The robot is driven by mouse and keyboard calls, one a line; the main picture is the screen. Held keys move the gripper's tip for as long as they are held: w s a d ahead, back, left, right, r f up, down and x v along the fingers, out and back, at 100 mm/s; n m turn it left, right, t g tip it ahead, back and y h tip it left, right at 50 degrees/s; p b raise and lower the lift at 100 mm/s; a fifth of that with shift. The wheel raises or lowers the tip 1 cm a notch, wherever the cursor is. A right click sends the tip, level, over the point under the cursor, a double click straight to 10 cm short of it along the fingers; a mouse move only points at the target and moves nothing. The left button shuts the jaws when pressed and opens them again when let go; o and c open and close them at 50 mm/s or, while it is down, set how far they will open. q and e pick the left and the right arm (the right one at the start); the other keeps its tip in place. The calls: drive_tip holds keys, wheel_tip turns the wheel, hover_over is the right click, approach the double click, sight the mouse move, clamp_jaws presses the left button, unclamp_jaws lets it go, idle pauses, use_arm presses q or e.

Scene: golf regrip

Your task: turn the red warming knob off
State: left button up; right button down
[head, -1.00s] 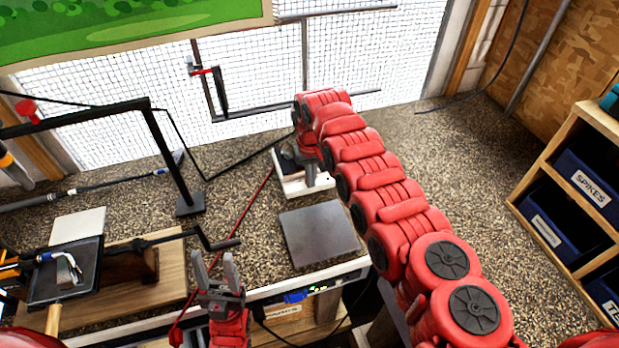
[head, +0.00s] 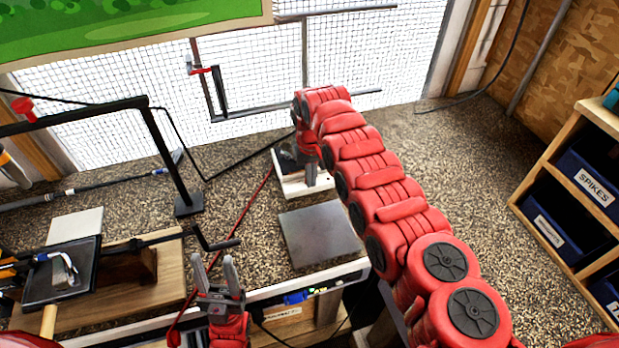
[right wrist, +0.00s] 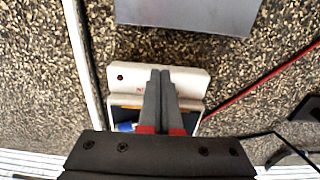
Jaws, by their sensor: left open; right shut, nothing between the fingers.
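The white control box (head: 290,186) stands on the speckled bench behind a flat grey plate (head: 319,233). It also shows in the right wrist view (right wrist: 188,81), with a small dark red dot and faint red lettering on its top. I cannot make out the red warming knob; the fingers cover the box's middle. My right gripper (right wrist: 160,72) is shut and empty, pointing down over the box; whether it touches is unclear. In the head view it is partly hidden by my red arm. My left gripper (head: 213,262) is open and empty at the bench's front edge.
A thin red cable (head: 243,213) runs across the bench left of the plate. A black metal frame (head: 168,153) and a wooden block (head: 128,266) stand at the left. A wooden shelf (head: 541,176) with blue bins is at the right. Bare bench lies behind my right arm.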

drive_tip(key=shift+w+r+b, duration=0.15)
drive_tip(key=shift+b, duration=0.35)
idle(0.5)
drive_tip(key=shift+d, duration=0.1)
drive_tip(key=shift+d+b, duration=0.15)
drive_tip(key=shift+b, duration=0.7)
drive_tip(key=shift+d+p, duration=0.15)
drive_tip(key=shift+p, duration=0.55)
drive_tip(key=shift+s, duration=0.3)
wheel_tip(320, 180, up, 6)
drive_tip(key=shift+s+f, duration=0.1)
